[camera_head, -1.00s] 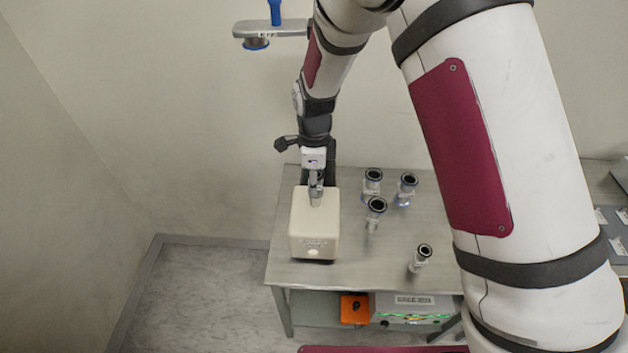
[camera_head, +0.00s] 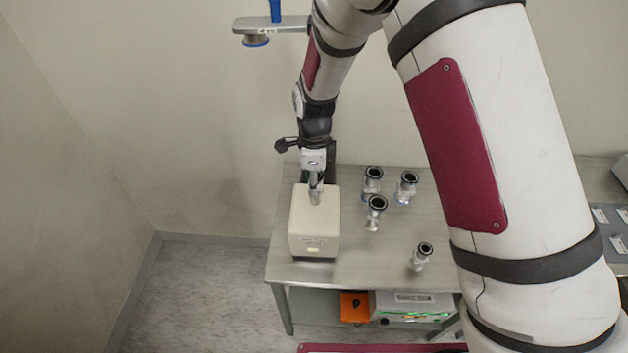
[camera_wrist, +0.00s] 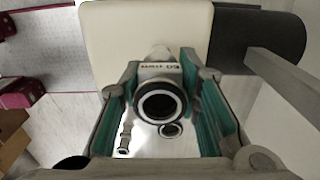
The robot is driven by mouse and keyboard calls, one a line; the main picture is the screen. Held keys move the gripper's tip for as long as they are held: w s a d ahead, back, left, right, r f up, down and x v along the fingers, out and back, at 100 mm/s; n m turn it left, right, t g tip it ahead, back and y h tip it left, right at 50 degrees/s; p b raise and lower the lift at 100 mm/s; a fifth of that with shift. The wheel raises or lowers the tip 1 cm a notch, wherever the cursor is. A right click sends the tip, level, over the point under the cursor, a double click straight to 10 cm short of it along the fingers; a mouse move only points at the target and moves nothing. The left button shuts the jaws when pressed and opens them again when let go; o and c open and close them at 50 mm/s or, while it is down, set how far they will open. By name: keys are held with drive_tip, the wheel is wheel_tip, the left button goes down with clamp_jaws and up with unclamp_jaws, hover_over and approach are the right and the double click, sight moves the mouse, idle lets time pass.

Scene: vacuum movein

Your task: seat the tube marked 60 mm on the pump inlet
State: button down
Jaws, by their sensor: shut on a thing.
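The tube marked 60 mm (camera_wrist: 158,69) is between the green-padded fingers of my gripper (camera_wrist: 160,88) in the wrist view. Its label reads upside down, and its dark round opening with a pale rim faces the camera. My gripper (camera_head: 315,178) is shut on this tube and stands over the cream pump box (camera_head: 314,228) in the head view. The tube (camera_head: 316,195) shows there as a small metallic piece at the pump's top. The pump also fills the top of the wrist view (camera_wrist: 140,30). The inlet is hidden, so I cannot tell whether the tube touches it.
Several other flanged tubes stand on the metal bench (camera_head: 345,262) to the right, the nearest a short tube (camera_head: 421,258). An orange box (camera_head: 354,307) and a grey unit with green lights (camera_head: 410,306) sit below. A bracket (camera_head: 270,25) juts out at upper left.

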drive_tip(key=c, duration=1.1)
unclamp_jaws()
wheel_tip(320, 180, up, 12)
drive_tip(key=shift+r, duration=0.1)
drive_tip(key=s+d+r+n+t+y, duration=0.1)
drive_tip(key=s+d+r+n, duration=0.3)
drive_tip(key=d+r, duration=0.3)
drive_tip(key=s+d+r+n+t, duration=0.1)
drive_tip(key=s+d+r+n, duration=0.3)
drive_tip(key=r, duration=0.4)
drive_tip(key=s+d+r+n+t, duration=0.1)
drive_tip(key=s+d+n, duration=0.3)
drive_tip(key=s, duration=0.4)
drive_tip(key=s+d+r+n+t+h, duration=0.1)
drive_tip(key=s+d+r+n+t, duration=0.1)
drive_tip(key=s+d+n, duration=0.3)
drive_tip(key=s+r+n, duration=0.1)
drive_tip(key=s, duration=0.3)
drive_tip(key=shift+d+r, duration=0.25)
drive_tip(key=shift+r, duration=0.15)
